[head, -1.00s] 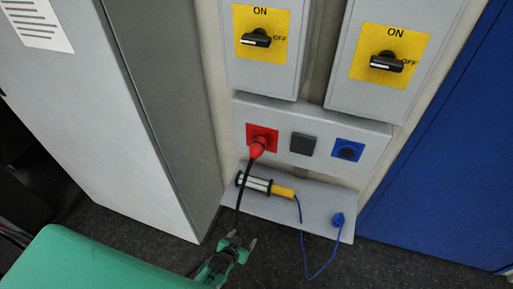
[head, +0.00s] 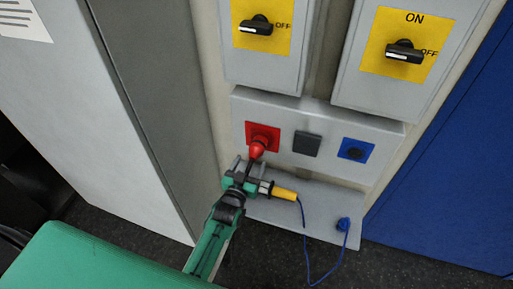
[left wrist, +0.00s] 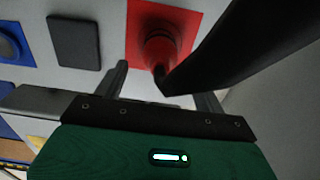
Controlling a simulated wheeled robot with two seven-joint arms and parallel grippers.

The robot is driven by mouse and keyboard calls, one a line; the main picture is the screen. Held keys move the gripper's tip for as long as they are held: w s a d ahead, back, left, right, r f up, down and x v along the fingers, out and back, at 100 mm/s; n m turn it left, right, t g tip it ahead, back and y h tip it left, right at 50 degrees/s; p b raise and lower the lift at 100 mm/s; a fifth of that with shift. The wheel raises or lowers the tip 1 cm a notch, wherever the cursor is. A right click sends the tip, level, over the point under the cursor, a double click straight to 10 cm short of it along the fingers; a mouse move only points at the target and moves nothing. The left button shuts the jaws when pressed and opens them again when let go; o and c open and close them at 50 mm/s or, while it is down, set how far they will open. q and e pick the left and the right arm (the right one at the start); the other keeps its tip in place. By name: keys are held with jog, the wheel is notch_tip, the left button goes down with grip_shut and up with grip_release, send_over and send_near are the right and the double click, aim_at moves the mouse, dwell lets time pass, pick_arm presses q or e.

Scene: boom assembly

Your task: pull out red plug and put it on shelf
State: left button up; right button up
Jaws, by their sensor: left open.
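The red plug (head: 257,148) sits in the red socket (head: 263,131) on the grey socket panel. In the left wrist view the plug (left wrist: 160,50) is ahead, with its thick black cable running to the upper right close to the camera. My left gripper (head: 245,167) is open just below the plug. In the left wrist view its two fingers (left wrist: 160,85) stand either side of the plug's lower end, and I cannot tell whether they touch it. The shelf (head: 290,212) is below the panel, partly hidden by my left arm. My right gripper is not in view.
A blue plug (head: 343,224) with a blue cable is at the shelf's right end. A black square cover (head: 307,144) and a blue socket (head: 356,150) are right of the red socket. A grey cabinet stands left.

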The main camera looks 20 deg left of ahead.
aim_at(258, 145)
pick_arm(q)
jog(key=shift+w+f+b, duration=0.1)
jog(key=shift+w+b, duration=0.2)
jog(key=shift+w, duration=0.15)
jog(key=w+b, duration=0.3)
jog(key=w, duration=0.4)
jog(key=shift+w+d, duration=0.1)
jog(key=shift+d, duration=0.05)
jog(key=shift+w, duration=0.25)
jog(key=shift+r, duration=0.25)
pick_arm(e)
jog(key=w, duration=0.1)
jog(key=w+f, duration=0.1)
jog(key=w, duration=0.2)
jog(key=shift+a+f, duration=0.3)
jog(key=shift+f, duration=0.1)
pick_arm(q)
jog(key=shift+w+r, duration=0.1)
jog(key=shift+r, duration=0.05)
